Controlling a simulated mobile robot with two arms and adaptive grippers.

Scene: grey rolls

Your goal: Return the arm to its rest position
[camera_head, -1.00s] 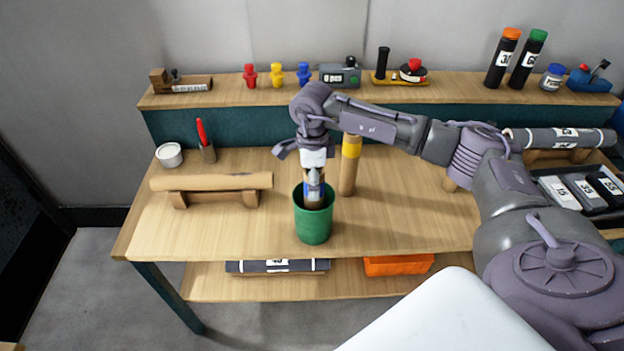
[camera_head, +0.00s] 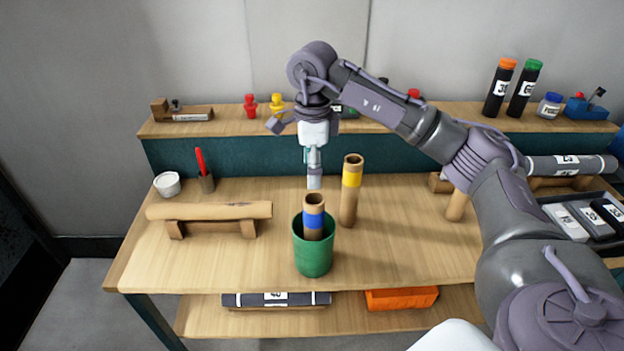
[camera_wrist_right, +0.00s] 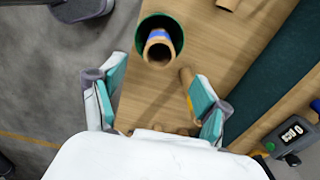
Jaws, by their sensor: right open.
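My right arm reaches in from the right in the head view. Its gripper (camera_head: 314,180) points down, empty, above the green bin (camera_head: 313,262). In the wrist view the right gripper (camera_wrist_right: 158,105) is open, its two teal-padded fingers wide apart. A cardboard tube with a blue band (camera_head: 313,222) stands in the green bin, slightly below the fingertips and apart from them. The tube also shows in the wrist view (camera_wrist_right: 158,48) inside the bin's rim (camera_wrist_right: 178,24). My left gripper is not in view.
A tube with a yellow band (camera_head: 351,185) stands on the table close to the right of the gripper. A brown roll lies on a wooden stand (camera_head: 212,228) at left. The raised back shelf (camera_head: 230,122) holds pegs and small items. A black tray (camera_head: 575,228) is at right.

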